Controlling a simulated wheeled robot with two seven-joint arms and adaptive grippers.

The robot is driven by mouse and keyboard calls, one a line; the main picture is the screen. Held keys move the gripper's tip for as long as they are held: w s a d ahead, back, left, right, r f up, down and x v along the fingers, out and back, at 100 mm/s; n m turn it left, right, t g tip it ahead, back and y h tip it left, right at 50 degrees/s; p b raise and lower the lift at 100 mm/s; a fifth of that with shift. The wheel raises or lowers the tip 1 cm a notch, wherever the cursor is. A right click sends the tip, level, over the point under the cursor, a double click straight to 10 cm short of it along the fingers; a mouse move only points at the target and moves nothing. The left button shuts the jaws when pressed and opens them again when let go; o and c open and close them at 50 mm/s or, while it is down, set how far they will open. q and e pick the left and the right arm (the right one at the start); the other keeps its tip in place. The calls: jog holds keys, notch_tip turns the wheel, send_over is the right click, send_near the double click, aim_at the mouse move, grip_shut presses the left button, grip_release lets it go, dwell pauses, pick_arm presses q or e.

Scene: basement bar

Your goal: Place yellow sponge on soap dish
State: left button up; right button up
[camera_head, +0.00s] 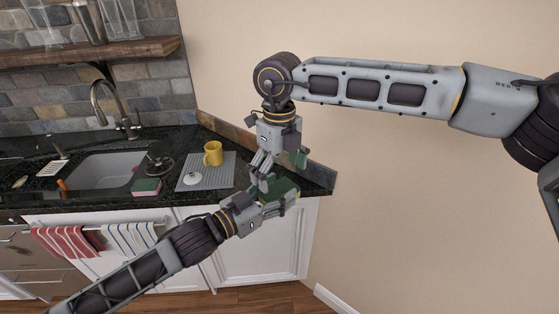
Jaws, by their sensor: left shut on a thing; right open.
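My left gripper (283,195) comes in from the lower left and is shut at the right end of the counter. What it holds is mostly hidden; dark green shows at its fingers. My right gripper (279,172) points down just above it and is open, with a green part on its right finger. The two grippers nearly meet, and I cannot tell whether they touch. I cannot make out a yellow sponge. A pink and green sponge-like block (146,187) lies in front of the sink. A pale slotted dish (52,168), possibly the soap dish, lies left of the sink.
A yellow mug (213,154) and a small white item (193,179) stand on a grey ribbed mat (222,174). A dark round object (159,161) is beside the sink (103,171). A faucet (100,99) rises behind.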

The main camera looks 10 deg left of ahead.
aim_at(280, 190)
jog(key=shift+f, duration=3.1)
jog(key=c, duration=0.8)
pick_arm(q)
jog(key=o, duration=0.7)
jog(key=shift+o, duration=0.2)
jog(key=shift+f, duration=0.1)
